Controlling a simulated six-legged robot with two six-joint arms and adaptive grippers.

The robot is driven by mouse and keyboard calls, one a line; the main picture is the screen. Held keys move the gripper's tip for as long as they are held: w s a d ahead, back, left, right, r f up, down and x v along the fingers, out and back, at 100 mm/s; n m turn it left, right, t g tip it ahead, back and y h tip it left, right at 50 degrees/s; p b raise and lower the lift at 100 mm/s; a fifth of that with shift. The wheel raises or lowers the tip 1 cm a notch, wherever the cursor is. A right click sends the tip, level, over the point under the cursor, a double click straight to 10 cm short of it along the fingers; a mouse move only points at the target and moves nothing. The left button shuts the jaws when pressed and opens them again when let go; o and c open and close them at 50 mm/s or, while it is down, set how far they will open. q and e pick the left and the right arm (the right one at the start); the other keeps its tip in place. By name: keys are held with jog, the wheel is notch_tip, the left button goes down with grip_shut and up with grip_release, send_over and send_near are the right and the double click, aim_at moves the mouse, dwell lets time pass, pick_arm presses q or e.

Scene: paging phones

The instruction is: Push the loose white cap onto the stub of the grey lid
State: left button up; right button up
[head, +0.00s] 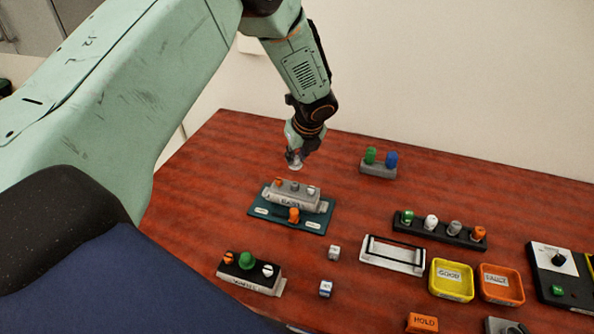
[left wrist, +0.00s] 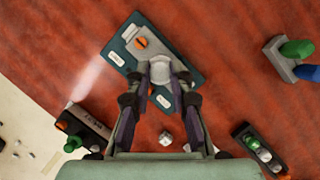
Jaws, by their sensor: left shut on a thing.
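My left gripper (head: 294,163) is shut on a small pale thing, which looks like the white cap (left wrist: 160,72). It holds it above the unit with the grey lid (head: 290,196). The lid carries an orange knob (head: 278,183) at its left, a grey piece (head: 295,187) in the middle and a white piece (head: 311,190) at its right. In the left wrist view the orange knob (left wrist: 141,42) shows, but my fingers and the held thing hide much of the lid. A gap shows between my fingertips and the lid in the head view. My right gripper is not in view.
The unit stands on a teal mat (head: 262,211) with an orange knob (head: 293,215) in front. A dark-topped unit (head: 245,272) is nearer me. A rack of caps (head: 455,238), a yellow tray (head: 438,291) and an orange tray (head: 515,298) stand at the right.

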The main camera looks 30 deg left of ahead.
aim_at(298, 167)
pick_arm(q)
jog(key=shift+w+a, duration=0.1)
jog(key=shift+b+x, duration=0.75)
jog(key=shift+x, duration=0.05)
jog(key=f+b, duration=0.2)
jog(key=b, duration=0.1)
jog(key=shift+s+f, duration=0.2)
jog(key=shift+f, duration=0.15)
jog(key=shift+w+f+b, duration=0.1)
jog(key=shift+f+b, duration=0.4)
jog(key=shift+f, duration=0.7)
jog(key=shift+d+r, duration=0.1)
jog(key=shift+d, duration=0.1)
jog(key=shift+a, duration=0.1)
jog(key=shift+p, duration=0.55)
jog(key=shift+f, duration=0.2)
